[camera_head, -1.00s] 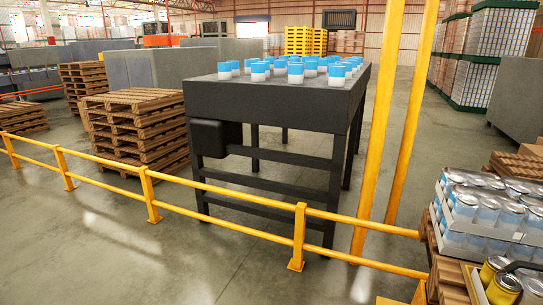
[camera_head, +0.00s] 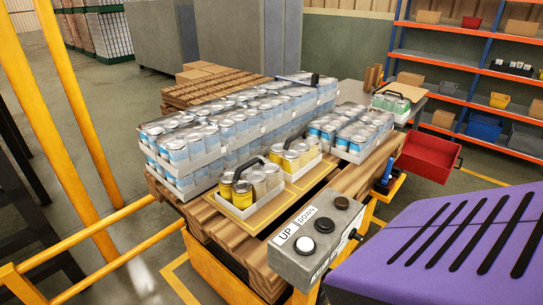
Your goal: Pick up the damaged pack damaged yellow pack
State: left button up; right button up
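Two small packs of cans with yellow sides and black handles stand in pale trays near the front of the loaded wooden pallet. The nearer yellow pack (camera_head: 239,208) is at the front edge; the other yellow pack (camera_head: 305,162) is behind it to the right. Both seem upright. I cannot tell from this view which one is damaged. Neither of my grippers is in view, and nothing touches the packs.
Blue-and-white can packs (camera_head: 215,137) are stacked behind the yellow ones. A grey UP/DOWN button box (camera_head: 318,240) stands at the front. A red bin (camera_head: 426,155) is to the right. Purple slotted panel (camera_head: 440,255) fills the lower right. Yellow rails (camera_head: 95,225) run along the left.

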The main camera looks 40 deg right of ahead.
aim_at(249, 186)
jog(key=i+j+z, duration=0.1)
jog(key=z, duration=0.4)
jog(key=i+j+z, duration=0.15)
jog(key=z, duration=0.35)
jog(key=i+j+z, duration=0.2)
jog(key=z, duration=0.3)
